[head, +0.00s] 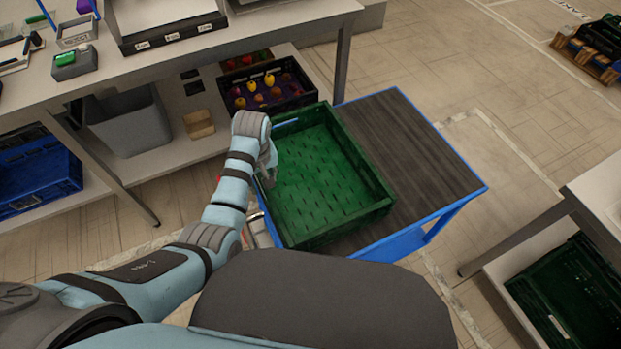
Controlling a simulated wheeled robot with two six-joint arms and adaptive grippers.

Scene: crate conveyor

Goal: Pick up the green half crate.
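The green half crate (372,172) sits empty and upright on a cart (420,135) with a dark ribbed top and a blue frame, in the middle of the head view. It covers the left part of that top. My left gripper (267,178) is at the crate's left wall and hides part of its rim. It points downward there, and its fingers are small and partly covered by my wrist, so I cannot tell whether they are open, or touching the wall. My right gripper is not in view.
A workbench (200,55) with a lower shelf stands at the left and back; a dark crate of fruit (305,98) is on the shelf close behind the green crate. Another green crate (570,290) lies under a table at right. The cart top right of the crate is bare.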

